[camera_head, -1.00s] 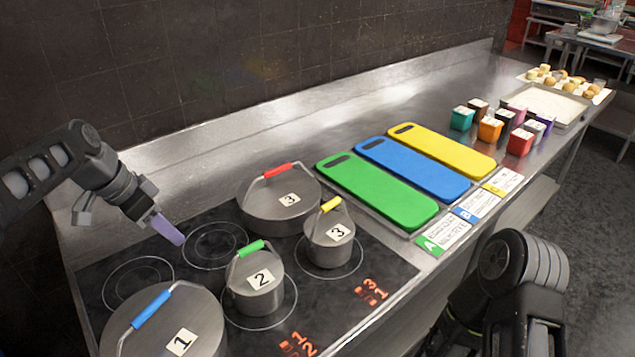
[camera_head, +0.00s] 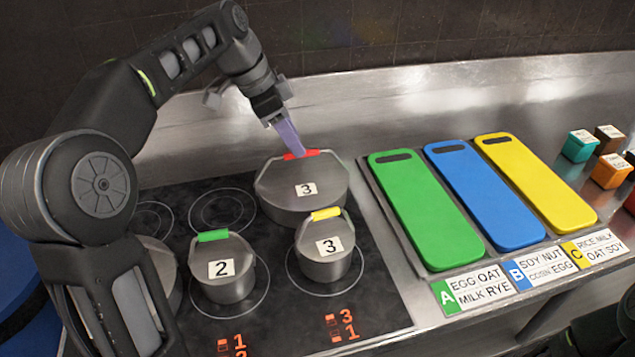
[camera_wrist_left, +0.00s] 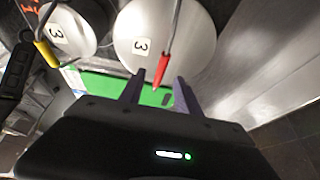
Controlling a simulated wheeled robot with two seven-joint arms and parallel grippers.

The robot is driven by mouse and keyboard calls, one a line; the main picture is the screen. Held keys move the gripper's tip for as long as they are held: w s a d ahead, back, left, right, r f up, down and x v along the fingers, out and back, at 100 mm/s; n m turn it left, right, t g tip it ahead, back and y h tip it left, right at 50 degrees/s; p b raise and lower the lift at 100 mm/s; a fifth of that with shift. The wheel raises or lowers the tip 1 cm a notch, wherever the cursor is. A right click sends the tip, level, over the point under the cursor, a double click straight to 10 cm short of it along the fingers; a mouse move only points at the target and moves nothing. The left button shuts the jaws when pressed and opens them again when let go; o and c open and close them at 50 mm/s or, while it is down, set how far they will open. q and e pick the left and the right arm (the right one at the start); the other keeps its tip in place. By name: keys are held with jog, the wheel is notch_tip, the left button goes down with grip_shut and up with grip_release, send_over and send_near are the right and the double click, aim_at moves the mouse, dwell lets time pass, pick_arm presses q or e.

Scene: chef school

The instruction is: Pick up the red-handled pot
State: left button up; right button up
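The red-handled pot (camera_head: 275,193) is a wide steel pot with a white label "3", at the back right of the stove. Its red handle (camera_head: 312,154) arches over the lid. My left gripper (camera_head: 292,147) reaches down at the left part of this handle with its purple fingers. In the left wrist view the pot (camera_wrist_left: 185,35) fills the upper middle. The two fingers (camera_wrist_left: 157,90) stand apart there, and the end of the red handle (camera_wrist_left: 162,68) shows in line with the gap between them. My right gripper does not show.
A yellow-handled pot (camera_head: 318,268) and a green-handled pot (camera_head: 235,287) stand in front on the stove (camera_head: 290,325). Green (camera_head: 425,215), blue (camera_head: 485,200) and yellow (camera_head: 540,185) boards lie to the right. My left arm hides much of the left side.

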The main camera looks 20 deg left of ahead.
aim_at(308, 175)
pick_arm(q)
jog(key=shift+s+a, duration=0.1)
jog(key=shift+a, duration=0.05)
jog(key=shift+x, duration=1.35)
jog(key=shift+p+x, duration=0.35)
jog(key=shift+x, duration=2.25)
jog(key=shift+f, duration=0.1)
grip_shut()
